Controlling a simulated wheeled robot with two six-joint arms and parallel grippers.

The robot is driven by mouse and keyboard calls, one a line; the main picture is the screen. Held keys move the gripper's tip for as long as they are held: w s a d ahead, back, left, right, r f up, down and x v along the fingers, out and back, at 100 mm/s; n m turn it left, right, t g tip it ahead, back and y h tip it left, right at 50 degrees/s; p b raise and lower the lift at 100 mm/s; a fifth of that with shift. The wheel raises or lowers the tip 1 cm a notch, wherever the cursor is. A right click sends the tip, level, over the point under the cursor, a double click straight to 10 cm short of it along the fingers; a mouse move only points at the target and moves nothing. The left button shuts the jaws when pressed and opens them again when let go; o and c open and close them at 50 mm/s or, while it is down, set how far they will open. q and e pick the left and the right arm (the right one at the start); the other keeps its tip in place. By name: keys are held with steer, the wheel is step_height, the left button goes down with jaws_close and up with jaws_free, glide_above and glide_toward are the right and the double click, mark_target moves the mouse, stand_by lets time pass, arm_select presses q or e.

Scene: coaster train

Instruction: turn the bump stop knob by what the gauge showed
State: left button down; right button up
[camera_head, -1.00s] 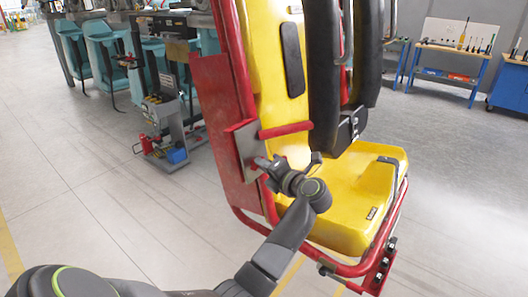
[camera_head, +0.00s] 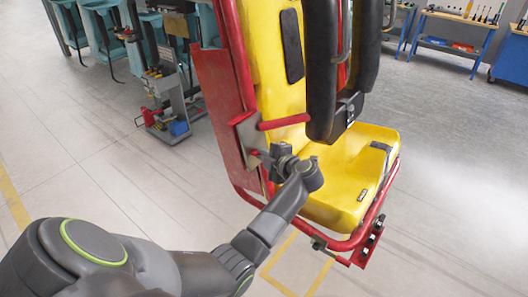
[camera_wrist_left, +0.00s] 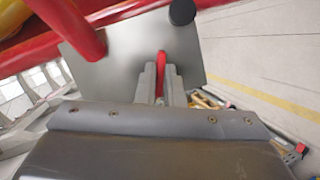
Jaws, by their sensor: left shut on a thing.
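A grey metal plate (camera_head: 246,132) is on the left side of the red frame of a yellow seat (camera_head: 350,155). In the left wrist view the plate (camera_wrist_left: 130,50) carries a black round stop (camera_wrist_left: 182,12) and a slim red knob (camera_wrist_left: 161,62). My left gripper (camera_wrist_left: 161,85) is shut on the red knob, one finger on each side of it. In the head view my left gripper (camera_head: 258,158) is at the plate's lower edge; its fingertips are small and partly hidden there. No gauge can be made out. My right gripper is out of view.
Black padded restraints (camera_head: 325,80) hang over the seat. A red tube (camera_head: 285,121) passes close above my gripper. A grey wheeled cart (camera_head: 172,110) stands behind on the left, and a blue workbench (camera_head: 450,42) at the back right.

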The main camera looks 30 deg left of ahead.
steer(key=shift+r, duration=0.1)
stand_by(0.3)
arm_select(q)
steer(key=c, duration=1.5)
jaws_free()
steer(key=shift+a+f, duration=0.1)
steer(key=shift+a, duration=0.05)
steer(key=shift+c, duration=0.2)
